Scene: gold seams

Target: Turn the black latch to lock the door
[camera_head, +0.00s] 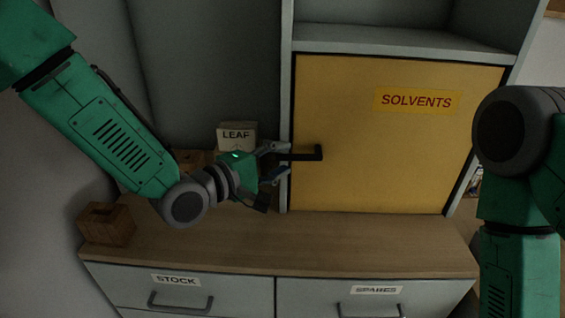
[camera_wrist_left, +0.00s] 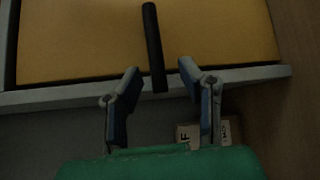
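The yellow door (camera_head: 390,130) labelled SOLVENTS looks closed in its grey frame. The black latch (camera_head: 318,153) is at the door's left edge; its bar lies about level and points left across the frame edge. My left gripper (camera_head: 286,159) is at the bar's left end with fingers open. In the left wrist view, the latch bar (camera_wrist_left: 152,40) reaches between the two spread fingers of the left gripper (camera_wrist_left: 159,67), with a visible gap on each side. The door (camera_wrist_left: 80,40) fills the upper part there. My right gripper is not in view; only my right arm shows.
A wooden counter (camera_head: 300,243) runs below the door, above drawers labelled STOCK (camera_head: 176,280) and SPARES (camera_head: 376,290). A LEAF box (camera_head: 237,134) stands behind my left gripper. A wooden box (camera_head: 106,224) sits at the counter's left end. The counter before the door is clear.

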